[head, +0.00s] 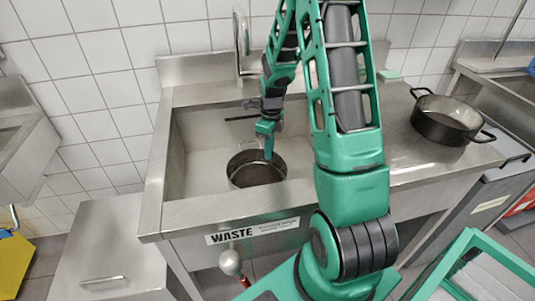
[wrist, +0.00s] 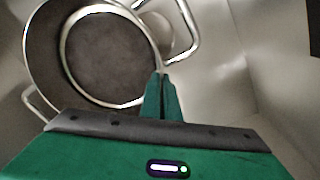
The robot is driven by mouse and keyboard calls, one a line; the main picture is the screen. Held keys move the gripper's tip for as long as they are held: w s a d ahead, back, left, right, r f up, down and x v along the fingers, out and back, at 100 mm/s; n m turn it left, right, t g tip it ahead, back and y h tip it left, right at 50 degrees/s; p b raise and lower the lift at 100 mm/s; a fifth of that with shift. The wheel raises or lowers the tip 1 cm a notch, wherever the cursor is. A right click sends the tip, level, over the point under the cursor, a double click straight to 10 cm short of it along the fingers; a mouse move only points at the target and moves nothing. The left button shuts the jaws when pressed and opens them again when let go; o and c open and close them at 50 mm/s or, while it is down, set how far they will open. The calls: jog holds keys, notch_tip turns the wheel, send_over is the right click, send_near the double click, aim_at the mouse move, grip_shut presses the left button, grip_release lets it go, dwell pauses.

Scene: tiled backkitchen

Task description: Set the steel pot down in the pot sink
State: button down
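The steel pot (head: 257,170) is inside the steel sink basin (head: 190,165), near its front wall. It is round, with a dark inside and two loop handles. In the wrist view the pot (wrist: 42,50) fills the upper left, with one handle at the top and one at the lower left. My gripper (head: 267,152) reaches down into the basin at the pot's rim. In the wrist view its fingers (wrist: 160,85) are close together and appear pinched on the rim. I cannot tell whether the pot's base touches the basin floor.
Another dark pot (head: 447,120) stands on the counter at the right. A tap (head: 240,45) rises behind the basin. A label reading WASTE (head: 252,231) is on the sink's front. Another basin (head: 515,95) is at the far right. The basin's left part is clear.

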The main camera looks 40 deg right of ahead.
jog(key=shift+f, duration=0.45)
jog(key=c, duration=2)
grip_release()
jog(key=shift+f, duration=0.1)
notch_tip(320, 180, up, 11)
jog(key=s+r+n, duration=0.6)
jog(key=s+r, duration=0.1)
jog(key=s+a+r+n, duration=0.1)
jog(key=s+n, duration=0.5)
jog(key=s, duration=0.1)
jog(key=s+a+r+n, duration=0.2)
jog(key=s+n, duration=0.4)
jog(key=s, duration=0.2)
jog(key=s+a+r+n, duration=0.1)
jog(key=s+n, duration=0.4)
jog(key=s, duration=0.2)
jog(key=shift+s+a+r+n, duration=0.25)
jog(key=shift+a+r+n, duration=0.05)
jog(key=shift+a+n, duration=0.1)
